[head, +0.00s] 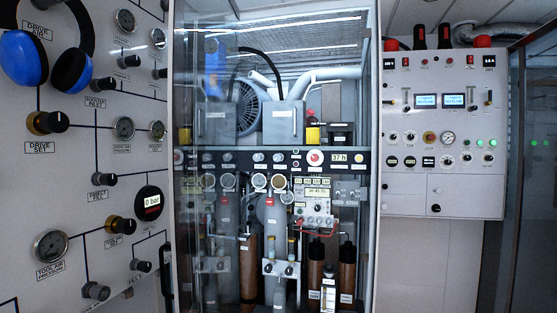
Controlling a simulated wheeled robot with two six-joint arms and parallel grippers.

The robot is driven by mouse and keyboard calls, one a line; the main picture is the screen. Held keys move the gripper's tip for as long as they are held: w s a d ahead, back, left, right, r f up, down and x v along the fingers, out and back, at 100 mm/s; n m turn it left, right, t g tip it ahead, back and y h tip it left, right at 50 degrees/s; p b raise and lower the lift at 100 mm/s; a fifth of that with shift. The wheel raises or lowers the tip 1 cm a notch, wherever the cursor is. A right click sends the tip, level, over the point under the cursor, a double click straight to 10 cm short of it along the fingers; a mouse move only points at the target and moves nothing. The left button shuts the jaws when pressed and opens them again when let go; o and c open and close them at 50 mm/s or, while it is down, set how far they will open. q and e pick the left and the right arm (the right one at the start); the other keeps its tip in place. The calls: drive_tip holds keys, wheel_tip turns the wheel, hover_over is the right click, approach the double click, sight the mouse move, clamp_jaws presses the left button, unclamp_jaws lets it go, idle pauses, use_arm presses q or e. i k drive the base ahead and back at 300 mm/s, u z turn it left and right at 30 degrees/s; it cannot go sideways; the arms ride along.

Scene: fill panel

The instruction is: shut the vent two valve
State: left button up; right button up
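A white fill panel (70,200) with black lines, gauges and black knobs fills the left of the head view. Its knobs include the drive set knob (48,122), the direct fill knob (104,179), a brass-collared black knob (121,225), and two lower knobs (96,291) and (141,266). I cannot read a vent two label on any of them; several labels are too small or cut off. A round black display (150,203) reads 0 bar. Neither of my grippers is in view.
Blue ear defenders (72,70) hang over the panel's upper left. A glass-fronted cabinet (368,160) with cylinders, hoses and gauges stands in the middle. A white control box (445,190) with lit screens and red beacons is at right. A dark glass door (535,170) is at far right.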

sight(277, 158)
drive_tip(key=z, duration=0.35)
drive_tip(key=i, duration=0.85)
drive_tip(key=u, duration=0.4)
